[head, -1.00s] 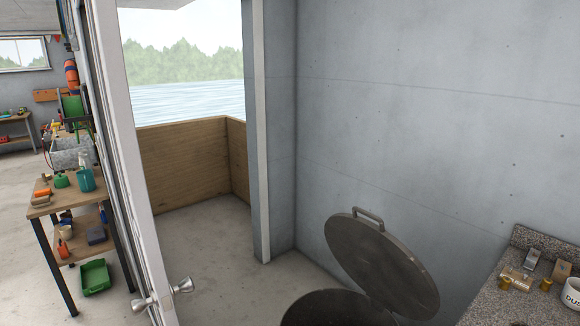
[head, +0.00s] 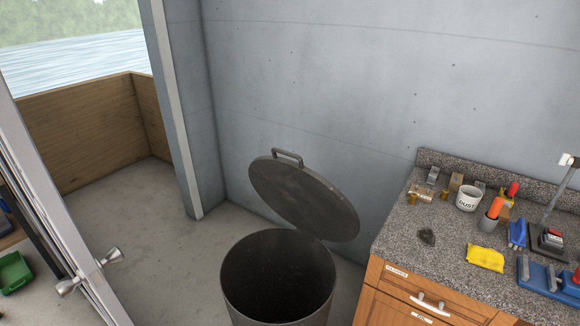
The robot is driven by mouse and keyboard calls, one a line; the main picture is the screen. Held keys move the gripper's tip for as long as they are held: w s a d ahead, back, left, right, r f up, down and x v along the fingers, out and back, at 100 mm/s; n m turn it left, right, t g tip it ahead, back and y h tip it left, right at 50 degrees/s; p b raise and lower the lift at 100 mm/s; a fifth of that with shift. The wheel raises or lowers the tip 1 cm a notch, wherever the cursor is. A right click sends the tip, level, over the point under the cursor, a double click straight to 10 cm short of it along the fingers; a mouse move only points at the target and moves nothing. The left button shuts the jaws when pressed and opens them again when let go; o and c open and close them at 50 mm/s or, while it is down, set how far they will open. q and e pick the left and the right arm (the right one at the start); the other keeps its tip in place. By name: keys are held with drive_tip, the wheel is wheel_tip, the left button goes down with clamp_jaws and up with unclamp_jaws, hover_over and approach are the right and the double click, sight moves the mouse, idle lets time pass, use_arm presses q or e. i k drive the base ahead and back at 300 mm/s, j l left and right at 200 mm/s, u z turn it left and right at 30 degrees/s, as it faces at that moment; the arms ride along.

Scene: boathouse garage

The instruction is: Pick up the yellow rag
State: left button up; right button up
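The yellow rag (head: 485,258) lies flat on the speckled granite countertop (head: 447,246) at the right of the head view. Nothing covers the rag. Neither of my grippers shows in the head view.
A grey metal bin (head: 277,282) with its lid (head: 304,198) raised stands left of the counter. Wooden drawers (head: 415,300) are below. An open door (head: 60,220) is at left.

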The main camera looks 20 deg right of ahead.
sight(488, 259)
drive_tip(key=z, duration=2.15)
drive_tip(key=i+l, duration=0.15)
drive_tip(key=i, duration=0.7)
drive_tip(key=i+l+z, duration=0.1)
drive_tip(key=i, duration=0.75)
drive_tip(key=l, duration=0.1)
